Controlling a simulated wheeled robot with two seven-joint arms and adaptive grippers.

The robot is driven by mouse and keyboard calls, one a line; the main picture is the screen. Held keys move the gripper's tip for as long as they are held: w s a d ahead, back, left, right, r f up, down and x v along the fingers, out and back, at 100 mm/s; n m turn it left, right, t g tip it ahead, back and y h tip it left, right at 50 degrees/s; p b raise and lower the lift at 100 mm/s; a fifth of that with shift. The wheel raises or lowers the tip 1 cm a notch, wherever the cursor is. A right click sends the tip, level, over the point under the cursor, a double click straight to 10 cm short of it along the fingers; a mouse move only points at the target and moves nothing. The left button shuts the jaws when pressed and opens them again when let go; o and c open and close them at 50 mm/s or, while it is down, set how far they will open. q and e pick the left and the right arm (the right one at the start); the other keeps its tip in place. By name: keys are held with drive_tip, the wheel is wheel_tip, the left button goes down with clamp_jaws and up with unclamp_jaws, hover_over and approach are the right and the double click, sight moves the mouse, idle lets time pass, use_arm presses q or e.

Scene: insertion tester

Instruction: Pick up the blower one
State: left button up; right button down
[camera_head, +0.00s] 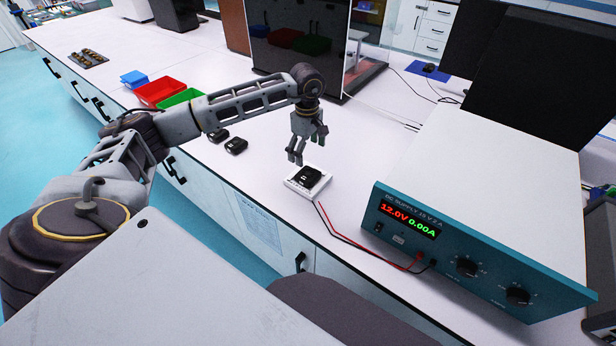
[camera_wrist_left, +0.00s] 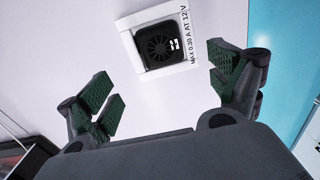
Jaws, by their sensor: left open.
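A black blower (camera_head: 310,176) sits in a white holder (camera_head: 293,184) on the bench. In the left wrist view the blower (camera_wrist_left: 158,44) shows its round fan, and the holder (camera_wrist_left: 128,42) bears the text "MAX 0.30 A AT 12 V". Two more black blower-like units, one (camera_head: 236,146) and another (camera_head: 218,136), lie on the bench to the left, near the front edge. My left gripper (camera_head: 306,158) is open and empty above and just behind the holder, fingers pointing down. In the left wrist view its spread fingers (camera_wrist_left: 165,85) stand apart from the blower. My right gripper is not seen.
A DC power supply (camera_head: 450,250) reading 12.0V and 0.00A stands at right, with red and black leads (camera_head: 345,232) running to the holder. Red (camera_head: 160,92), green (camera_head: 180,98) and blue (camera_head: 134,78) bins stand at the left. The bench between is clear.

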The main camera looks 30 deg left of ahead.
use_arm(q)
hover_over(308, 174)
drive_tip(key=f, duration=0.4)
drive_tip(key=shift+w+a+f, duration=0.1)
drive_tip(key=shift+w+a, duration=0.05)
drive_tip(key=shift+a, duration=0.1)
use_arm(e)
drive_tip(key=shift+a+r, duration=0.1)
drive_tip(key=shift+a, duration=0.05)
use_arm(q)
drive_tip(key=shift+f, duration=0.15)
drive_tip(key=shift+d+f+p, duration=0.15)
drive_tip(key=shift+f+p, duration=0.1)
drive_tip(key=shift+f, duration=0.75)
drive_tip(key=shift+d+f+p, duration=0.1)
drive_tip(key=shift+f+p, duration=0.1)
drive_tip(key=shift+f, duration=1.3)
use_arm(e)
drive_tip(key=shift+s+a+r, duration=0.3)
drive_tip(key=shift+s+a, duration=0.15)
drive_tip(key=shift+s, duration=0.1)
use_arm(q)
drive_tip(key=shift+c, duration=0.5)
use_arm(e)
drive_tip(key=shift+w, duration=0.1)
